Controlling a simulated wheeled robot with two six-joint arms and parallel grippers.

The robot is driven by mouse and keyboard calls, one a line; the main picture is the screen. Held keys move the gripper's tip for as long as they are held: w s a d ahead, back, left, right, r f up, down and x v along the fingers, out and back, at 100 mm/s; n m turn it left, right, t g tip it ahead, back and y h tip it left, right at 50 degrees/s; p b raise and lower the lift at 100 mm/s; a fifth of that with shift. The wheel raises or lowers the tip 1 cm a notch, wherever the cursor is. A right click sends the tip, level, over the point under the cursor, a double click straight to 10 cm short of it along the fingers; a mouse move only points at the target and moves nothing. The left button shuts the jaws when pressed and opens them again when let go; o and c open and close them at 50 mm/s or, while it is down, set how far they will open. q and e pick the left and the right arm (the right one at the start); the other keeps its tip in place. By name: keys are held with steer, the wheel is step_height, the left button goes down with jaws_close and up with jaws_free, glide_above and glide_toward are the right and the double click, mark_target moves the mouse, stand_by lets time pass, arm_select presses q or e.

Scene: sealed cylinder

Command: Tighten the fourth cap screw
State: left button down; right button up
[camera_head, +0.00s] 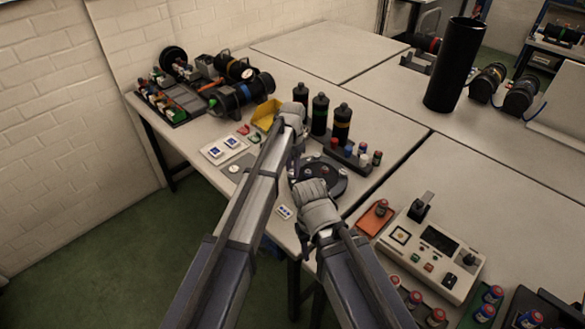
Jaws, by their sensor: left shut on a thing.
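A round black cap-like part (333,180) lies on the table, with small screw-like dots near its rim. Its left and front parts are hidden by my grippers. My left gripper (293,112) is beyond and left of this part. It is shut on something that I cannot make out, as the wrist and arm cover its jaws. My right gripper (314,190) is at the near side of the round part, over or close to its edge. Its fingertips are hidden, so I cannot tell whether it is open or shut. I cannot tell the cap screws apart.
Several dark cylinders (320,114) and a rack of small bottles (349,154) stand just behind. A yellow bin (266,114) is left of my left gripper. A control box (432,250) and an orange tray (374,218) are at right.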

mark_target(292, 172)
arm_select(q)
steer(key=m, duration=0.6)
steer(key=shift+w+a, duration=0.1)
steer(key=shift+m, duration=0.3)
stand_by(0.4)
steer(key=c, duration=0.6)
jaws_free()
steer(key=shift+r, duration=0.1)
arm_select(e)
steer(key=shift+r, duration=0.1)
arm_select(q)
step_height(292, 172, up, 8)
steer(key=p, duration=0.8)
arm_select(e)
step_height(292, 172, up, 8)
